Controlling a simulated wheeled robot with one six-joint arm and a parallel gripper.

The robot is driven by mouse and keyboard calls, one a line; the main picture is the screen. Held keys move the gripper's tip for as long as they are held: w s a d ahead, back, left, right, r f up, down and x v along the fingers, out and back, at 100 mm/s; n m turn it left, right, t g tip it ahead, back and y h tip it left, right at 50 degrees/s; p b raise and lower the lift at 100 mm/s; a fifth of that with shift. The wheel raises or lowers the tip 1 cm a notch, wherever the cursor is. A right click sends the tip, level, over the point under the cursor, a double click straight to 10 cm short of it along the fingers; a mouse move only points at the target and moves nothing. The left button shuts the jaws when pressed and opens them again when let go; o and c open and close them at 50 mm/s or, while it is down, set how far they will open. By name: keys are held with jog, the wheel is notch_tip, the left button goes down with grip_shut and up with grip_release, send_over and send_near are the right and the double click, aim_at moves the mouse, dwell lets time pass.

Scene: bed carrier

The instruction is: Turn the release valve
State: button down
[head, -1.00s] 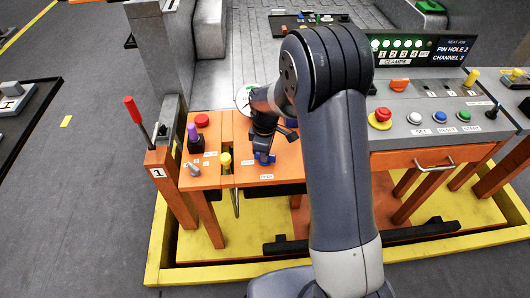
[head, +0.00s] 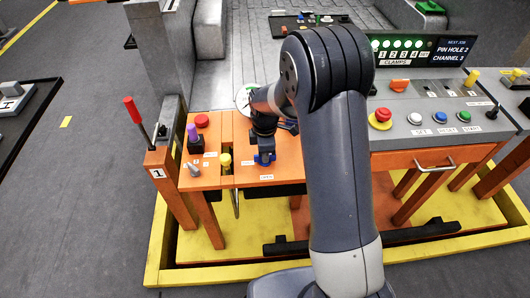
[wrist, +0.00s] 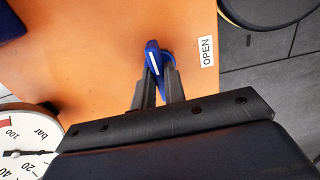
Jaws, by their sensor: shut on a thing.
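The release valve is a blue handle (head: 264,159) on the orange bench top, close behind the front edge. In the wrist view the blue handle (wrist: 153,56) has a white stripe along it and stands between my two dark fingers. My gripper (wrist: 160,76) is shut on the handle from above. In the head view my gripper (head: 264,143) is seen from behind, and its wrist hides part of the bench. A white OPEN label (wrist: 207,52) lies to the right of the handle in the wrist view.
A pressure gauge marked in bar (wrist: 22,150) is close to my gripper at lower left in the wrist view. A yellow knob (head: 225,160), a purple-topped knob (head: 194,137) and a red-handled lever (head: 136,115) stand to the left. A grey control panel (head: 430,115) is right of my arm.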

jog(key=c, duration=1.5)
grip_release()
jog(key=shift+o, duration=0.2)
jog(key=shift+r, duration=0.1)
notch_tip(320, 180, up, 11)
jog(key=shift+p, duration=0.35)
jog(key=shift+f, duration=0.2)
notch_tip(320, 180, down, 11)
jog(key=shift+b, duration=0.4)
jog(key=shift+r+m, duration=0.1)
jog(key=shift+m, duration=0.2)
